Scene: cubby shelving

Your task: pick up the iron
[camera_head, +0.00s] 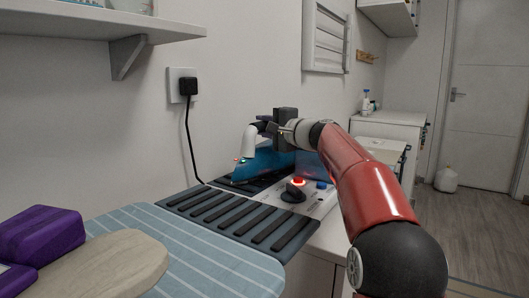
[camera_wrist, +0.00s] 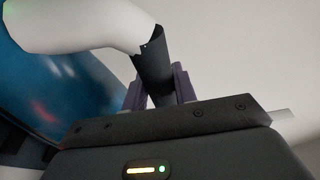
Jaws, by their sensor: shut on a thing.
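The iron has a translucent blue body (camera_head: 262,162) and a white curved handle (camera_head: 249,143) with a dark section. It stands over the dark slatted rest at the back by the wall. My gripper (camera_head: 266,128) is at the top of the iron, coming from the right. In the wrist view, my gripper's fingers (camera_wrist: 162,88) close around the dark part of the handle (camera_wrist: 151,66). The white part (camera_wrist: 75,24) and blue body (camera_wrist: 62,75) lie to the left. Whether the iron touches the rest is unclear.
A white control panel (camera_head: 322,202) with a red light and dark knob is beside the rest (camera_head: 236,218). A striped ironing board (camera_head: 190,250) and purple objects (camera_head: 45,232) are at the front left. A cord hangs from a wall plug (camera_head: 188,87). A shelf (camera_head: 95,22) overhangs the upper left.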

